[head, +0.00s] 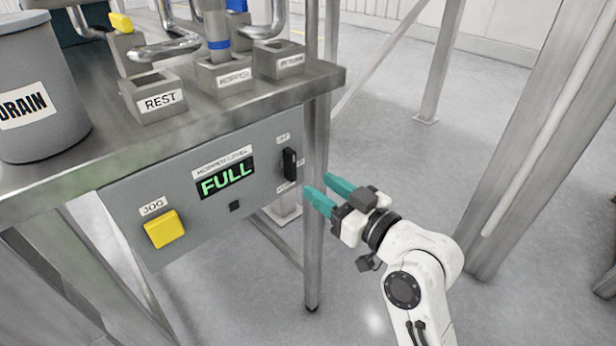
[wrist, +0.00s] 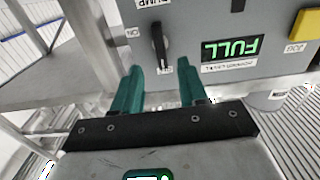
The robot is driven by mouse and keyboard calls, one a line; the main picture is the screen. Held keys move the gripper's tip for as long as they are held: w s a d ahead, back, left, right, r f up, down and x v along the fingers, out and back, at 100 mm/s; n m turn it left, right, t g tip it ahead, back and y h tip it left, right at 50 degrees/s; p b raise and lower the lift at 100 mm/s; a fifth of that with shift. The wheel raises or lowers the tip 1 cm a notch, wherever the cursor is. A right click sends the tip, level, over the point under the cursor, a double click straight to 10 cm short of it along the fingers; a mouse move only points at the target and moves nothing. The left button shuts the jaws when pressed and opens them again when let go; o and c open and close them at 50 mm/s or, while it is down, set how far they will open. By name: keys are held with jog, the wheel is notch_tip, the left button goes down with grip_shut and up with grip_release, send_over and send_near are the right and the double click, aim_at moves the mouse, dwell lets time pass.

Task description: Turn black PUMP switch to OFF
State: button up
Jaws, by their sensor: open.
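The black PUMP switch (head: 290,164) is on the right end of the grey control panel (head: 262,190). Its handle stands roughly upright; I cannot tell which end is its pointer. Small labels surround it, too small to read surely in the head view. My gripper (head: 328,190), with teal fingers, is open and empty, right of and slightly below the switch, apart from it. In the wrist view, which shows the panel upside down, the switch (wrist: 159,45) lies ahead of the gap between the open fingers (wrist: 160,70), with labels around it.
A green FULL display (head: 225,180) and a yellow JOG button (head: 164,229) are left of the switch. A steel table leg (head: 316,220) stands between panel and gripper in the head view. The tabletop edge (head: 240,112) overhangs the panel. The floor at right is mostly clear.

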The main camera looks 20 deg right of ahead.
jog(key=shift+v, duration=1.3)
jog(key=s+f+m+g+h, duration=0.1)
jog(key=s+f+g, duration=0.2)
jog(key=f, duration=0.4)
jog(key=s+f+g+h, duration=0.1)
jog(key=s+f+g, duration=0.25)
jog(key=f, duration=0.35)
jog(key=s+d+f+m+g+h, duration=0.25)
jog(key=s+f+g, duration=0.45)
jog(key=s+f, duration=0.65)
jog(key=s+d+r+g+h+p, duration=0.1)
jog(key=s+d+g+p, duration=0.15)
jog(key=s, duration=0.65)
notch_tip(320, 180, up, 12)
jog(key=p, duration=1)
jog(key=shift+w+a+m+p, duration=0.25)
jog(key=shift+w+m+p, duration=0.05)
jog(key=shift+m+p, duration=0.05)
jog(key=shift+f, duration=0.15)
